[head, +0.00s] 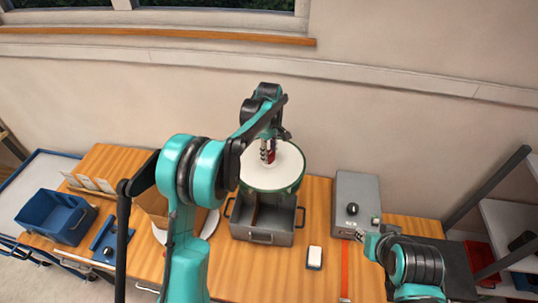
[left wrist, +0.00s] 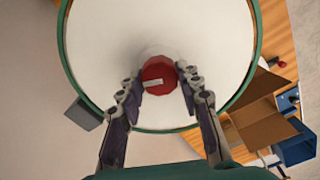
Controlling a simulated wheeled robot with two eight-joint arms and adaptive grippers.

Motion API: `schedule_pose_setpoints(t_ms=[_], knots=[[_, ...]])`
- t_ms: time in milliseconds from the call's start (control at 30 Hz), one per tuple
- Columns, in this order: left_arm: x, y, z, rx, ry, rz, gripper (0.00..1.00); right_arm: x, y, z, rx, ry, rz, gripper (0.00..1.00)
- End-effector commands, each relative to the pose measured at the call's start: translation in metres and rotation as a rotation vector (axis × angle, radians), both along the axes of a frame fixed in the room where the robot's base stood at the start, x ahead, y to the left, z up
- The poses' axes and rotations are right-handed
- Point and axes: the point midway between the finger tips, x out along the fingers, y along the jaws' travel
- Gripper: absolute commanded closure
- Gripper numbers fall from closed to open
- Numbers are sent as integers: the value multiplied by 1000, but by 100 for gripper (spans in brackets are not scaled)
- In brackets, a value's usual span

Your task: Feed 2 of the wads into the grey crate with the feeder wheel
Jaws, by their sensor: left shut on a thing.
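The feeder wheel, a white round disc with a green rim (head: 285,178), stands at the back of the table, just behind and above the grey crate (head: 262,236). The disc also fills much of the left wrist view (left wrist: 100,50). A red knob with a pale bar (left wrist: 157,74) sits at the disc's middle. My left gripper (head: 268,152) reaches down over the disc and is shut on the red knob; its fingers flank the knob in the left wrist view (left wrist: 160,88). My right gripper (head: 366,232) is low at the right, its jaws too small to read. I cannot make out any wads.
A grey box with a black knob (head: 353,190) stands right of the crate. A white-and-blue block (head: 314,257) and a red strip (head: 345,270) lie in front. A blue bin (head: 55,217) and an open cardboard box (left wrist: 265,115) are at the left.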

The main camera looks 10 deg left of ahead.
Motion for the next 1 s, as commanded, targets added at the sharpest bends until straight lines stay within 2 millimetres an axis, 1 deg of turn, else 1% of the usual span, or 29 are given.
schedule_pose_setpoints(t_ms=[33,100,400,700,1000], knots=[[0,0,-2,0,-1,39,100,0,0,-6,0,0,0,70],[0,0,-3,0,-1,103,100,0,0,-10,0,0,0,70],[0,0,-2,0,-1,389,100,0,0,-26,0,0,0,70],[0,0,-1,0,-1,669,100,0,0,-38,0,0,0,70],[0,0,-1,0,-1,894,100,0,0,-45,0,0,0,70]])
